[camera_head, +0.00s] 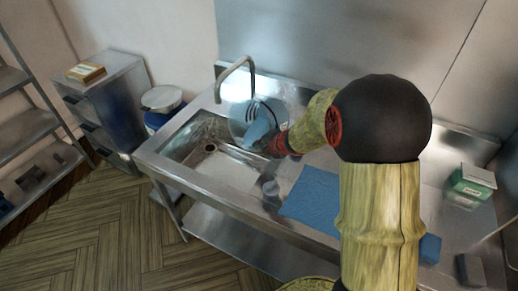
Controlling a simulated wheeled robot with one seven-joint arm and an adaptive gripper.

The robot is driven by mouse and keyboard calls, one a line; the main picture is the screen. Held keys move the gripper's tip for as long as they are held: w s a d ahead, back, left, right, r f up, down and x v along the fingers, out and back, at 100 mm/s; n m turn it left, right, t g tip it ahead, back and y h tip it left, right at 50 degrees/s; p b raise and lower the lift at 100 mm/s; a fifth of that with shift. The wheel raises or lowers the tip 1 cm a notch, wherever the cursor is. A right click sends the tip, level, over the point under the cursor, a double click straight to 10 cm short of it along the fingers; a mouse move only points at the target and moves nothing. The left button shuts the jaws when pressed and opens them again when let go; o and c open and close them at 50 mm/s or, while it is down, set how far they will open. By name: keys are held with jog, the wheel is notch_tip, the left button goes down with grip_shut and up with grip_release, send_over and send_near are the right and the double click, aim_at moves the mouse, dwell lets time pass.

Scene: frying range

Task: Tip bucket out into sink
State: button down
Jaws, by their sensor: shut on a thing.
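The sink (195,158) is a steel basin with a dark drain, set in the left part of a steel counter. A bluish-grey bucket (240,129) with a thin dark handle is at the basin's right back side, beside the tap. It looks tilted, but its opening and contents are hard to make out. My gripper (268,143) reaches in from the right and is shut on the bucket. My arm and the bucket hide the fingertips, so the exact grip point is unclear.
A curved tap (236,72) rises behind the basin, close to the bucket. A small clear cup (270,188) and a blue cloth (313,196) lie on the counter. A green-and-white box (472,182) is at the right. A white-lidded bin (161,99) stands left of the counter.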

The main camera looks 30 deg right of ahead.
jog(key=shift+s+a+f+n+t+h+b, duration=0.1)
jog(key=shift+f+n+t+h+b, duration=0.3)
jog(key=shift+b, duration=2.3)
jog(key=shift+a+f+n+h+b, duration=0.1)
jog(key=shift+f+h+b, duration=0.6)
jog(key=shift+b, duration=2)
jog(key=shift+a+t+b, duration=0.15)
jog(key=shift+t+b, duration=0.15)
jog(key=shift+b, duration=1.45)
jog(key=shift+s+a+n+h+b, duration=0.1)
jog(key=shift+n+h+b, duration=0.2)
jog(key=shift+n+h, duration=0.15)
jog(key=shift+r+t, duration=0.2)
jog(key=shift+t, duration=0.1)
jog(key=shift+a+h, duration=0.1)
jog(key=shift+h, duration=0.15)
